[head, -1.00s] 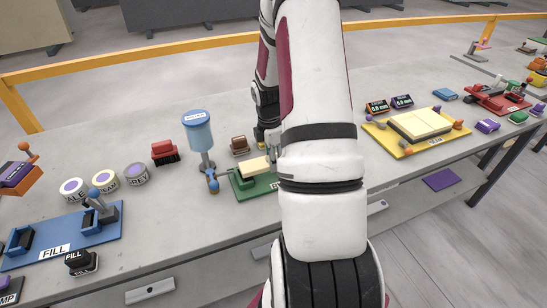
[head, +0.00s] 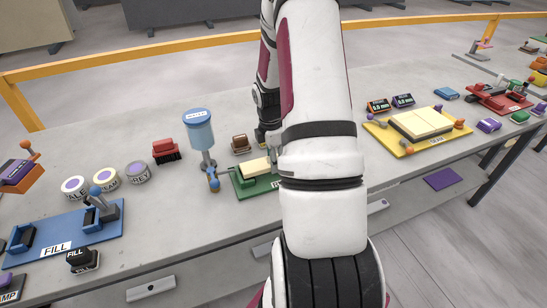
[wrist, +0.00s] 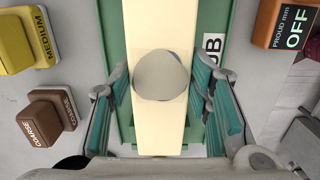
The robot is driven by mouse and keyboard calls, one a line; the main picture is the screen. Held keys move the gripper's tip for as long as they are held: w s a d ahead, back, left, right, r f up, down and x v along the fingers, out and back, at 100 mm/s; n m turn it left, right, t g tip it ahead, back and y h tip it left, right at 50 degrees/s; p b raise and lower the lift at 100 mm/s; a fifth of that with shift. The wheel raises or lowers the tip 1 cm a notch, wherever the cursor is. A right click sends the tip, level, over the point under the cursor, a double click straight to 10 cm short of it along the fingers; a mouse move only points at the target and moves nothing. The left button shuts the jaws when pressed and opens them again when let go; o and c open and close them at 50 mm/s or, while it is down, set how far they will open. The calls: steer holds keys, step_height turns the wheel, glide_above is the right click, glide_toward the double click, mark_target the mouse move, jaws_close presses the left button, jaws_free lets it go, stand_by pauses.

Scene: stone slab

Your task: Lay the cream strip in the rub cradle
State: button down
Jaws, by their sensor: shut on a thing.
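The cream strip (head: 254,167) is at the green rub cradle (head: 243,190), partly hidden behind my arm in the head view. In the wrist view the strip (wrist: 160,40) runs lengthwise over the green base (wrist: 113,25), between its side walls. A grey rounded patch (wrist: 160,77) marks the strip's face. My gripper (wrist: 160,90) has its teal fingers on both long sides of the strip and is shut on it. I cannot tell whether the strip rests on the cradle floor. The cradle's label is partly covered.
A blue water dispenser (head: 199,135) stands just left of the cradle. Coarse (wrist: 50,118) and medium (wrist: 28,40) blocks lie left in the wrist view, an orange gauge (wrist: 285,25) right. A yellow fixture (head: 385,146) holding cream pieces stands right; a blue fill fixture (head: 75,240) stands left.

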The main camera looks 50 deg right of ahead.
steer(key=shift+f, duration=0.65)
steer(key=c, duration=0.7)
jaws_free()
steer(key=shift+c, duration=0.2)
step_height(320, 180, up, 12)
steer(key=shift+w+a, duration=0.2)
steer(key=shift+a, duration=0.15)
